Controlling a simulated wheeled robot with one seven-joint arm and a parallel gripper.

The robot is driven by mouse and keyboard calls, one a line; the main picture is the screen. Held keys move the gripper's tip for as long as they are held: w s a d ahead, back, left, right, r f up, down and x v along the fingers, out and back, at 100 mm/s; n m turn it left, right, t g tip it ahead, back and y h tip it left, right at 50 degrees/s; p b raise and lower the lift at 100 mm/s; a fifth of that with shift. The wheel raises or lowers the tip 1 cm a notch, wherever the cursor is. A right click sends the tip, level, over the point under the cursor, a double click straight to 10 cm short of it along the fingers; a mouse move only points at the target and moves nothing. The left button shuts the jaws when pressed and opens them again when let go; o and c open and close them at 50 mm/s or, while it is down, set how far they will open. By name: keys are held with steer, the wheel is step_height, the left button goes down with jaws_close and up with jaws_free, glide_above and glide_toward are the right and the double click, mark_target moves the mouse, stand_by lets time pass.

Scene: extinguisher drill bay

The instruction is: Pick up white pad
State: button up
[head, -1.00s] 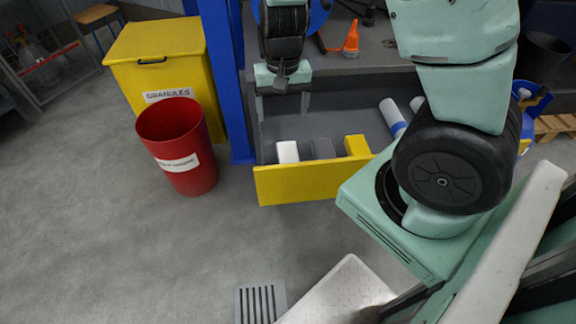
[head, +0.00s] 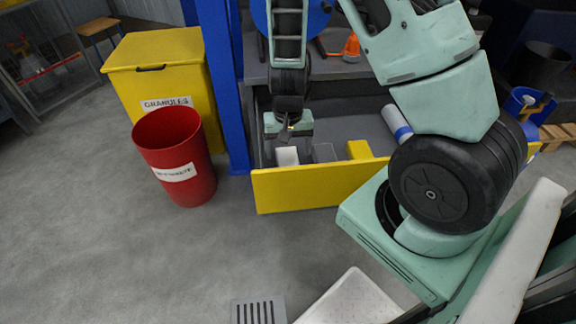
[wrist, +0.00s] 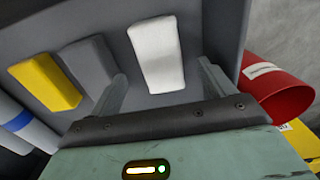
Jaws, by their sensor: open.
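The white pad (head: 287,156) stands in the open yellow-fronted drawer (head: 320,188), near its left front corner. In the wrist view the white pad (wrist: 157,54) lies between and a little beyond the two fingers. My gripper (head: 287,148) is open and empty above the left part of the drawer, close over the pad. In the wrist view my gripper (wrist: 162,78) has one finger between the white and grey pads and the other to the right of the white pad. I cannot tell whether either finger touches a pad.
A grey pad (wrist: 90,65) and a yellow pad (wrist: 46,82) stand beside the white one. A white roll with a blue band (head: 397,122) lies further right in the drawer. A red bin (head: 178,160) and a yellow granules box (head: 160,65) stand left, past a blue post (head: 222,90).

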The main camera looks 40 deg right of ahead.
mark_target(288, 160)
step_height(288, 160, down, 5)
steer(key=shift+a+r+b, duration=0.1)
steer(key=shift+b, duration=0.65)
steer(key=c, duration=1.1)
steer(key=shift+c, duration=0.2)
step_height(288, 160, up, 10)
steer(key=p, duration=0.3)
steer(key=shift+p, duration=0.3)
steer(key=shift+o, duration=0.9)
steer(key=shift+r, duration=0.15)
